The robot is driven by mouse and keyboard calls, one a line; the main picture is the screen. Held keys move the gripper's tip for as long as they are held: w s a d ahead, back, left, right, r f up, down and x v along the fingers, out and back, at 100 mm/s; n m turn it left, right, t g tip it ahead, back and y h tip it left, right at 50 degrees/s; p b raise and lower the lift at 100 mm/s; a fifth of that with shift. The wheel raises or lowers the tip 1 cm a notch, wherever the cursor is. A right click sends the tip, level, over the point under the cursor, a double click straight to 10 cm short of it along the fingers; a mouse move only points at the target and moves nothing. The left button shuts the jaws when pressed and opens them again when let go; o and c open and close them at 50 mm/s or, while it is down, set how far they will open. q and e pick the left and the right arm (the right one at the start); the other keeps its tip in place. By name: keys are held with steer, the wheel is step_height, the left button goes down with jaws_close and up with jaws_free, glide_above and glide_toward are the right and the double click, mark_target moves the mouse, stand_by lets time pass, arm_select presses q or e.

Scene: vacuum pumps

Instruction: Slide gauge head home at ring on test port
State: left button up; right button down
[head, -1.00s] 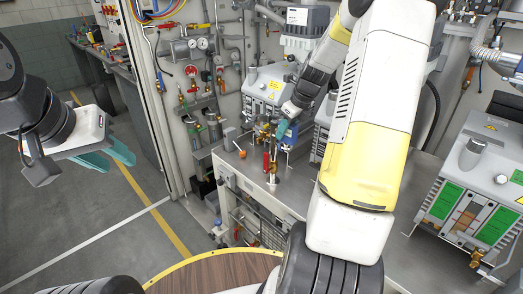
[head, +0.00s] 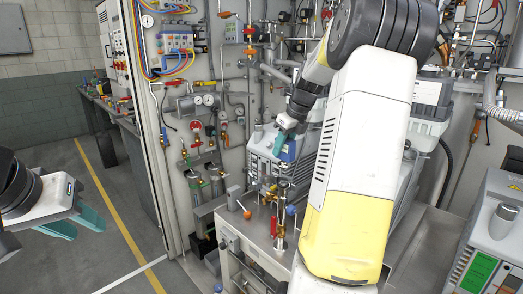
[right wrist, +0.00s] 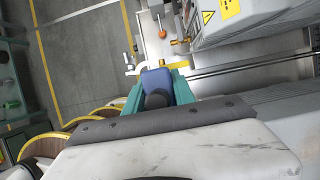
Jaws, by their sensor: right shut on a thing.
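My right gripper (head: 287,134) is shut on a blue block-like part, which I take as the gauge head (head: 289,152). It hangs above the bench, apart from the metal port post below. In the right wrist view the gauge head (right wrist: 157,82) sits between the teal fingers of my right gripper (right wrist: 157,92), with a dark round end facing the camera. The post that looks like the test port (head: 282,236) stands upright on the bench. Its ring is too small to make out surely. My left gripper (head: 77,222) is open and empty at the far left.
A lever with an orange knob (head: 247,214) and a red-handled part (head: 273,227) stand close to the post. A grey pump (head: 268,150) is behind it. Another pump with green panels (head: 490,250) stands at right. The floor at left is clear.

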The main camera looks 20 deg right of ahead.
mark_target(282, 159)
steer(key=shift+f, duration=2.3)
